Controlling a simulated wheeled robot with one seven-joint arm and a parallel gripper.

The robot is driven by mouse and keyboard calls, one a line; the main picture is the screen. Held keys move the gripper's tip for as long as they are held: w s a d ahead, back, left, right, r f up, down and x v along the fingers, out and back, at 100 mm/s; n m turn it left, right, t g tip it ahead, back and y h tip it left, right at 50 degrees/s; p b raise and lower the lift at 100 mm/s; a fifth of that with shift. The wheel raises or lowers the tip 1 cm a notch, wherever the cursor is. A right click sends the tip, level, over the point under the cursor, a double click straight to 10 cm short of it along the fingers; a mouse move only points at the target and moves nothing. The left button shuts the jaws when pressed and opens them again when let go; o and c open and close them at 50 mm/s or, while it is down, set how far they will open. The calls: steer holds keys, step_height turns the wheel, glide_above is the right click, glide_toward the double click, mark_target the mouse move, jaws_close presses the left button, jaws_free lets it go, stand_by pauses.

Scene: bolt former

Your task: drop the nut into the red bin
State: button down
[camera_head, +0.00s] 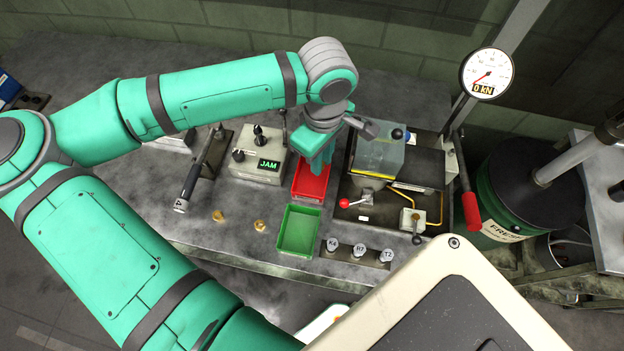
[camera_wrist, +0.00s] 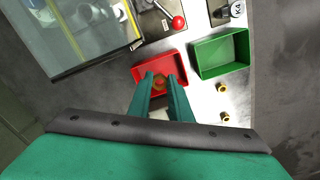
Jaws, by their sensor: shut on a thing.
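The red bin (camera_head: 311,184) stands on the bench behind the green bin. In the wrist view the red bin (camera_wrist: 146,72) lies under my fingers. My gripper (camera_head: 319,166) points down over it. In the wrist view my gripper (camera_wrist: 161,80) is shut on a small brass-orange nut (camera_wrist: 159,80), held between the fingertips above the bin. The exact height over the bin floor is hard to tell. The held nut is hidden in the head view.
The green bin (camera_head: 298,231) looks empty. Two brass pieces (camera_head: 260,226) (camera_head: 218,215) lie on the bench to its left. A control box (camera_head: 259,160) reading JAM stands left of the red bin. The machine with a clear cover (camera_head: 378,158) and red-knobbed lever (camera_head: 344,203) is close right.

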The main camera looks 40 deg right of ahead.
steer(key=shift+f, duration=0.3)
steer(key=c, duration=1.5)
jaws_free()
steer(key=shift+c, duration=0.2)
steer(key=shift+r, duration=0.1)
step_height(320, 180, up, 11)
steer(key=shift+f, duration=0.2)
